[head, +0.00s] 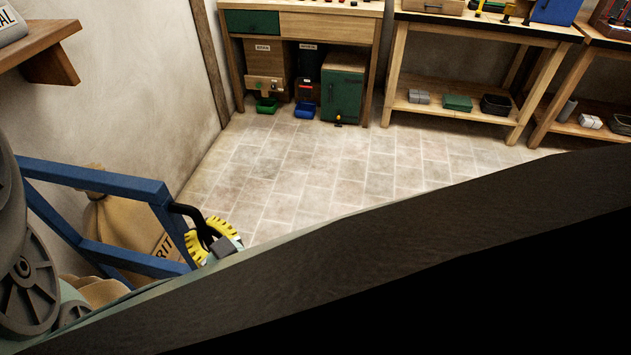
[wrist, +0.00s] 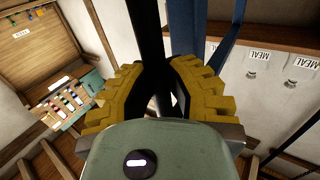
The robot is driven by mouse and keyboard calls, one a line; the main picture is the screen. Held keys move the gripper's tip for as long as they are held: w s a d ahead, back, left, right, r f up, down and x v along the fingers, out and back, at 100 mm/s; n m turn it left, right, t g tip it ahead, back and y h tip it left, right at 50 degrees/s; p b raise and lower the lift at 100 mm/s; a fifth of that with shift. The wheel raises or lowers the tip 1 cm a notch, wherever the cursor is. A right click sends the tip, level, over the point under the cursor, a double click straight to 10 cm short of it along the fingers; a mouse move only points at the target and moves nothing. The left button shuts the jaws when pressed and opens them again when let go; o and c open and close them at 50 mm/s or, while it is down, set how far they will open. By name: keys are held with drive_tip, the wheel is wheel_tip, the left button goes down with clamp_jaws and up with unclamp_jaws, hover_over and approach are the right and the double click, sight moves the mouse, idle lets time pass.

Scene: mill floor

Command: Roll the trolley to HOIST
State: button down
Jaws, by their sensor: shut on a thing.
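The trolley's blue frame (head: 95,180) stands at the lower left in the head view, close to the wall. Its black handle (head: 185,209) curves out at the frame's right. My gripper (head: 212,241), with yellow ridged fingers, is closed around this handle. In the wrist view, my gripper (wrist: 158,78) has the black handle (wrist: 149,30) between its fingers, and a blue bar (wrist: 183,30) runs beside it. The trolley's lower part and wheels are hidden. I cannot make out a HOIST sign in either view.
Tan sacks (head: 118,225) are at the left, behind the blue frame. The tiled floor (head: 300,170) is clear in the middle. A workbench (head: 328,25) and a shelved table (head: 460,112) line the far side. A dark surface hides the lower right.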

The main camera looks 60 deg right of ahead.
drive_tip(key=shift+s+a+r, duration=0.1)
drive_tip(key=shift+s+a, duration=0.05)
idle(0.3)
drive_tip(key=c, duration=1.4)
unclamp_jaws()
drive_tip(key=shift+o, duration=0.7)
drive_tip(key=shift+s+a, duration=0.1)
drive_tip(key=shift+a, duration=0.05)
drive_tip(key=o, duration=0.4)
drive_tip(key=shift+c, duration=0.2)
